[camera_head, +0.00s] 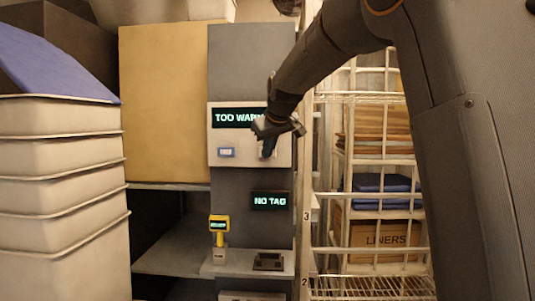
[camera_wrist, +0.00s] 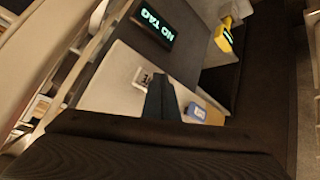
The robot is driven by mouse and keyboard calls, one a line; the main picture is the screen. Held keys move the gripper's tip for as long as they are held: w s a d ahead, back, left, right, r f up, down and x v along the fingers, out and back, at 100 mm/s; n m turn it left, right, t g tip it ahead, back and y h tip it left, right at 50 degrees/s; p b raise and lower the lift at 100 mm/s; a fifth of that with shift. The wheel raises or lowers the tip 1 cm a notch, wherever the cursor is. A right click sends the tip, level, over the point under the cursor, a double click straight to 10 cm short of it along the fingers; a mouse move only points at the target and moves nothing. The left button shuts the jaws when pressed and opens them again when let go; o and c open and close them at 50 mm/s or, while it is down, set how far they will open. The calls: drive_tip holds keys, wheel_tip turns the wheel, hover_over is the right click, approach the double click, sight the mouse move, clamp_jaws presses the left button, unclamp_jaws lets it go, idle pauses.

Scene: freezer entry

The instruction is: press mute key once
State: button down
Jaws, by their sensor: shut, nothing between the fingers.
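A pale control panel (camera_head: 248,159) carries a dark display reading "TOO WAR", its end covered by my arm. A blue key with a small light label (camera_head: 226,152) sits at the panel's lower left, and it also shows in the wrist view (camera_wrist: 194,109). A white key with a dark mark (camera_wrist: 143,78) shows on the panel in the wrist view. The labels are too small to read, so I cannot tell which is the mute key. My gripper (camera_head: 268,152) is shut and empty in front of the panel's right part. In the wrist view its fingers (camera_wrist: 161,82) lie between the two keys; contact cannot be told.
A "NO TAG" display (camera_head: 270,201) is below the panel. Stacked cream bins (camera_head: 62,190) fill the left, and a white wire rack (camera_head: 380,283) stands right.

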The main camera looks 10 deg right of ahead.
drive_tip(key=shift+w+d, duration=0.15)
drive_tip(key=shift+w, duration=0.25)
idle(0.3)
drive_tip(key=shift+s, duration=0.15)
drive_tip(key=shift+s+a, duration=0.3)
drive_tip(key=shift+s, duration=0.45)
drive_tip(key=shift+s+a+b, duration=0.15)
drive_tip(key=shift+s+a, duration=0.1)
drive_tip(key=shift+s, duration=0.55)
drive_tip(key=shift+s+a+b, duration=0.15)
drive_tip(key=shift+s+a, duration=0.15)
drive_tip(key=shift+s, duration=0.5)
drive_tip(key=shift+s+a+b, duration=0.15)
drive_tip(key=shift+s+a, duration=0.1)
drive_tip(key=shift+s, duration=0.55)
